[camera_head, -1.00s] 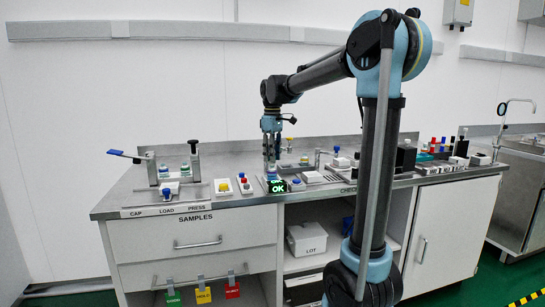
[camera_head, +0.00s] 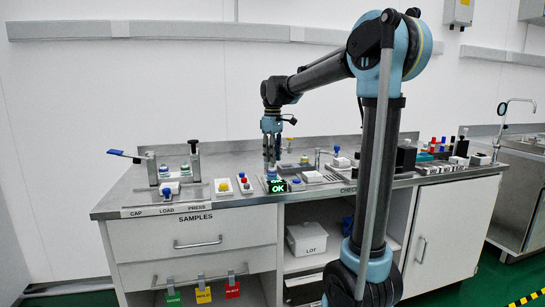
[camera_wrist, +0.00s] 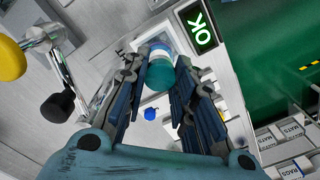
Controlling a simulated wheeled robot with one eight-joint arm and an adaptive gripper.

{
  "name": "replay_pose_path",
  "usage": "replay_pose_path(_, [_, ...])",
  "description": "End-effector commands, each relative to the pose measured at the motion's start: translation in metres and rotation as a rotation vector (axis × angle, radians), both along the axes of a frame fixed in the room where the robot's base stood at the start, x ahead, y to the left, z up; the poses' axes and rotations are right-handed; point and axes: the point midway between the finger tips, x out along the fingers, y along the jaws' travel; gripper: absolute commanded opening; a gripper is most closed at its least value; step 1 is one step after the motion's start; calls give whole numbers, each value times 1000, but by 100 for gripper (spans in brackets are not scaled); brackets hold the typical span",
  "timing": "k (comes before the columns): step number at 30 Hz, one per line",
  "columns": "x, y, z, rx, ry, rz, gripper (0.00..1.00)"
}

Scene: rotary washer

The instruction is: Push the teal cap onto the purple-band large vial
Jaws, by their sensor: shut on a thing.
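My gripper (camera_head: 271,164) points down beside the green OK display (camera_head: 277,187). In the wrist view, my gripper (camera_wrist: 159,62) is closed around the teal cap (camera_wrist: 160,76). A pale band and a bluish end show just beyond the cap, in line with it. I cannot tell from this view whether these belong to the purple-band large vial, or whether the cap is seated on it. In the head view the fingers hide most of the held thing.
A lever press (camera_head: 167,168) stands on the bench at left. Small trays with coloured caps (camera_head: 223,187) lie between it and my gripper. The OK display (camera_wrist: 198,27) is close beside the fingers.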

Motion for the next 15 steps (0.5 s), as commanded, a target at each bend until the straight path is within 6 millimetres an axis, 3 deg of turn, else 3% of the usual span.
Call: replay_pose_path(15, [0,0,-5,0,0,0,15])
